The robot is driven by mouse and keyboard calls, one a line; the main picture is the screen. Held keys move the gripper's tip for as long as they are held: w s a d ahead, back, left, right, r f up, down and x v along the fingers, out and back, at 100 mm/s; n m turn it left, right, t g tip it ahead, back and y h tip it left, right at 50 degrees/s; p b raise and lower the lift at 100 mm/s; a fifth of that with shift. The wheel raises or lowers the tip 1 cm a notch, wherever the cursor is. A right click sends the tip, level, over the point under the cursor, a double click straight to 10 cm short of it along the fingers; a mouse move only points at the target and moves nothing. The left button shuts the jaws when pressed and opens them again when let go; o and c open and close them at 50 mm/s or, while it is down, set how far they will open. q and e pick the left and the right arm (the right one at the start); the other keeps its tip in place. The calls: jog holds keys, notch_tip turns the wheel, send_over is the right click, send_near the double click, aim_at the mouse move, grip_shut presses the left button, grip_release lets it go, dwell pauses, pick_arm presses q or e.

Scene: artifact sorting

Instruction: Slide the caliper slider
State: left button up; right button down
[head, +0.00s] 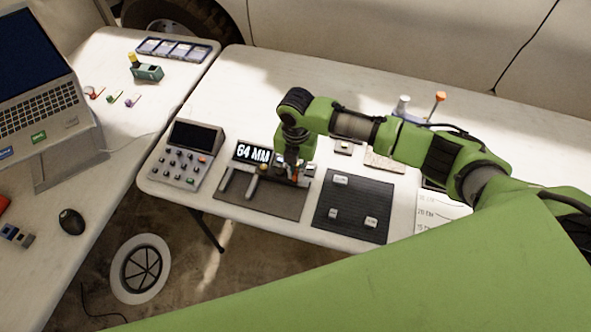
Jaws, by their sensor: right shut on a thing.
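The caliper (236,178) lies on a dark mat (284,205) on the white table, below a display (254,153) that reads 64 MM. My right arm reaches in from the right, and my right gripper (291,173) points down over the right part of the caliper. It is shut on a part there that looks like the caliper slider, though the gripper itself covers most of that part. The slider's exact shape and position are hidden. My left gripper is not in view.
A grey keypad device (188,153) stands left of the mat. A black mat (353,207) with small pale blocks lies to the right. A laptop (40,85) and a mouse (72,221) are on the left table. White table space behind the display is clear.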

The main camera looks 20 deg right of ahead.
jog(key=shift+s+d+r, duration=0.15)
jog(key=shift+d, duration=0.05)
jog(key=c, duration=2.1)
grip_release()
jog(key=shift+c, duration=0.2)
notch_tip(320, 180, up, 12)
